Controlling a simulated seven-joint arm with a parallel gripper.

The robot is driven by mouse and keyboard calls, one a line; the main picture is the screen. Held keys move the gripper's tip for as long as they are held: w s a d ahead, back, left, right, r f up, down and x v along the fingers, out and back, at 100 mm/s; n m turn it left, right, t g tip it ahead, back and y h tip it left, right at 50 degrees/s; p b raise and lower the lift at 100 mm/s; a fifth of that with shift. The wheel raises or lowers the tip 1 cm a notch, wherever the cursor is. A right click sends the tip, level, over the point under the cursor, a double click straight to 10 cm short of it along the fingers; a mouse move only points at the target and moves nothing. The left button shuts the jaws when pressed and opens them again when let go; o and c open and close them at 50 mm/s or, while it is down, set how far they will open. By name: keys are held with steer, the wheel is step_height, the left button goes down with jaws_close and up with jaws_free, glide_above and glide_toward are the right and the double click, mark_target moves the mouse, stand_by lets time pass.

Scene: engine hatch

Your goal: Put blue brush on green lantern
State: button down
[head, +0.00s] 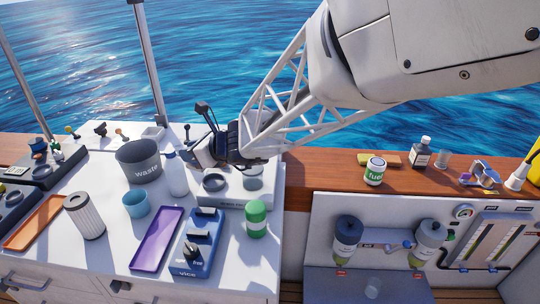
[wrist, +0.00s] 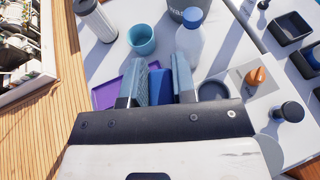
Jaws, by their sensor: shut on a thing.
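My gripper (wrist: 158,88) is shut on a blue block-like piece (wrist: 159,82), which I take to be the blue brush; only part of it shows between the fingers. In the head view, my gripper (head: 205,150) hangs above the counter, behind the pale stand; the held piece is not clear there. A green cylinder with a pale band (head: 257,219), which I take to be the green lantern, stands upright on the counter's right side. It is nearer the head camera than my gripper and apart from it.
A white bottle (head: 177,175), grey waste bin (head: 139,163) and blue cup (head: 136,203) stand left of the pale stand (head: 232,200). A purple tray (head: 158,238) and blue vice block (head: 199,247) are in front.

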steer(key=s+d+f, duration=0.1)
steer(key=s+d, duration=0.8)
steer(key=d, duration=0.2)
steer(key=s+d+f+m+t, duration=0.1)
steer(key=s+d+f, duration=0.1)
steer(key=s+d, duration=0.7)
steer(key=d, duration=0.3)
steer(key=shift+s+d+f, duration=0.2)
steer(key=shift+s, duration=0.05)
steer(key=shift+w, duration=0.1)
glide_above(252, 205)
steer(key=shift+f, duration=0.75)
steer(key=shift+f+h, duration=0.1)
steer(key=shift+h, duration=0.2)
steer(key=shift+f, duration=1.65)
steer(key=shift+f, duration=0.1)
